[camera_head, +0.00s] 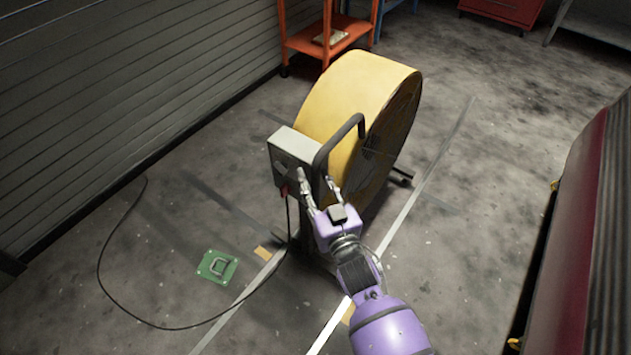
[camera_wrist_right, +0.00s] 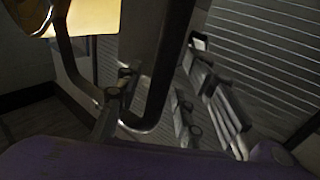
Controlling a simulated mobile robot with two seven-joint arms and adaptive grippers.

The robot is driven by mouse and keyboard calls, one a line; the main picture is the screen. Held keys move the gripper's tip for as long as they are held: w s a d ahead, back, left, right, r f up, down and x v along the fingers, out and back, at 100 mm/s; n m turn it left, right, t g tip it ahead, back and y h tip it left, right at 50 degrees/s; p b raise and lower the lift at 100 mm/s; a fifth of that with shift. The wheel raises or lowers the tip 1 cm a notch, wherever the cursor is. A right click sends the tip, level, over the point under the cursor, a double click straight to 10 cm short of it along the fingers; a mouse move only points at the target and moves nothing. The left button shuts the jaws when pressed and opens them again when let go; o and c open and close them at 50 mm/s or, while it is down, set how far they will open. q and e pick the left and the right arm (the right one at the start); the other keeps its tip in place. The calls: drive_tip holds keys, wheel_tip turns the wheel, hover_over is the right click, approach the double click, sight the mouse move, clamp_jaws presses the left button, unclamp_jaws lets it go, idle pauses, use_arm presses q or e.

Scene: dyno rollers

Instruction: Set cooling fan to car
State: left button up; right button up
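The cooling fan (camera_head: 350,95) is a large yellow drum standing upright on the floor. A grey control box (camera_head: 292,152) and a black tubular handle (camera_head: 338,138) are on its near side. My right gripper (camera_head: 317,182) is at the lower part of the handle, beside the box. Its fingers are spread, one on each side of the handle bar; I cannot tell whether either touches it. In the right wrist view the dark handle (camera_wrist_right: 172,68) passes between the separated fingers. The dark red body at the right edge (camera_head: 580,215) appears to be the car. My left gripper is not in view.
A black cable (camera_head: 110,288) loops over the floor left of the fan. A green square plate (camera_head: 217,267) lies there. An orange shelf cart (camera_head: 327,42) stands behind the fan, near the slatted wall (camera_head: 110,90). The floor between fan and car (camera_head: 470,220) is clear.

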drive_tip(key=shift+w, duration=0.1)
clamp_jaws()
idle(0.3)
